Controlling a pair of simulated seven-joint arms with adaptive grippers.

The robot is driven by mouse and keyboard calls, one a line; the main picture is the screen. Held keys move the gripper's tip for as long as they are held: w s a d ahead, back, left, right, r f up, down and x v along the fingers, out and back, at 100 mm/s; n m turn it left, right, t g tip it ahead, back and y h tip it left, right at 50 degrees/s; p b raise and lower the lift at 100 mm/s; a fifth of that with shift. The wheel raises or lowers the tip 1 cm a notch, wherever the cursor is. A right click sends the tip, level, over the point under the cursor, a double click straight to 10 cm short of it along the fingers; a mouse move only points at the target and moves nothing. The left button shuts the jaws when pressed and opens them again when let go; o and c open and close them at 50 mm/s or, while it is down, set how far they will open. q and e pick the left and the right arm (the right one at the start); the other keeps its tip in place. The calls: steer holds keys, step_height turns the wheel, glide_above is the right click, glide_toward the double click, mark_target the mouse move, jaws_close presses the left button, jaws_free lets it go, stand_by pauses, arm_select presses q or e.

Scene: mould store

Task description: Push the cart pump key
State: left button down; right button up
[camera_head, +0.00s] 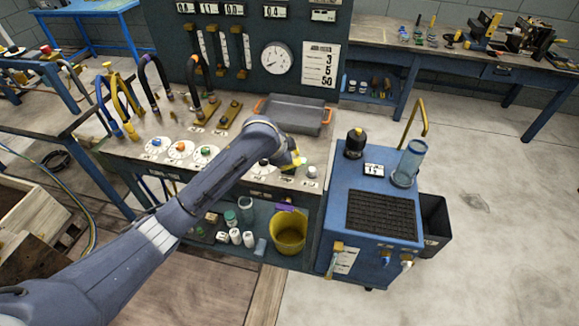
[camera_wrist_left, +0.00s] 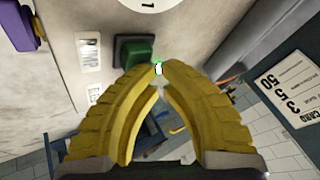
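In the left wrist view a green key (camera_wrist_left: 138,50) in a dark square housing sits on a pale panel, beside a label that reads PUMP (camera_wrist_left: 90,52). My left gripper (camera_wrist_left: 160,66) has yellow curved fingers with their tips together, just at the key's right edge; I cannot tell if they touch it. In the head view my left gripper (camera_head: 297,160) is over the front right of the bench (camera_head: 230,165), and the green key is not discernible there. The blue cart (camera_head: 345,205) stands right of the bench. My right gripper is not in view.
A grey tray (camera_head: 295,113) lies behind the gripper. A silver knob (camera_head: 311,172) stands just right of it. A yellow bucket (camera_head: 288,235) is below, with a purple piece (camera_head: 286,207) above it. The cart carries a clear cylinder (camera_head: 409,163) and a black knob (camera_head: 355,142).

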arm_select(q)
steer(key=shift+r, duration=0.9)
steer(key=shift+r, duration=0.1)
steer(key=shift+r, duration=2.9)
